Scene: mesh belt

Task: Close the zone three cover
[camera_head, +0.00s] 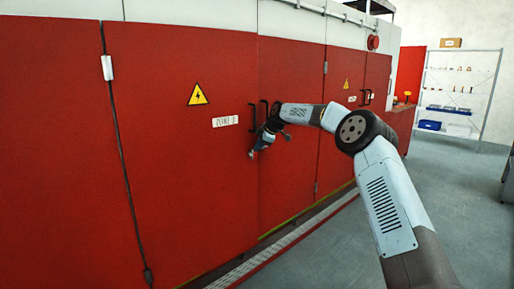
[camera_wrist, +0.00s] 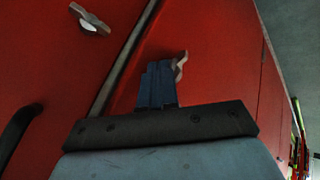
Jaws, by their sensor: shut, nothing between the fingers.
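The red cover with a small white label (camera_head: 225,121), which seems to read ZONE 3, stands upright at centre left in the head view; I take this panel (camera_head: 180,170) as the zone three cover. A black handle (camera_head: 252,117) is at its right edge. A second handle (camera_head: 264,109) is on the adjoining red panel (camera_head: 290,190). My gripper (camera_head: 256,150) is just below the handles, near the seam. In the wrist view its fingers (camera_wrist: 158,84) are shut and empty. A metal latch piece (camera_wrist: 90,20) shows at upper left. I cannot tell whether the panels are flush.
A grey strip (camera_wrist: 122,62) runs along the seam in the wrist view, with a black handle (camera_wrist: 20,128) at left. A light metal rail (camera_head: 285,240) runs along the floor edge. Shelves (camera_head: 460,95) stand far right. The grey floor (camera_head: 440,200) is clear.

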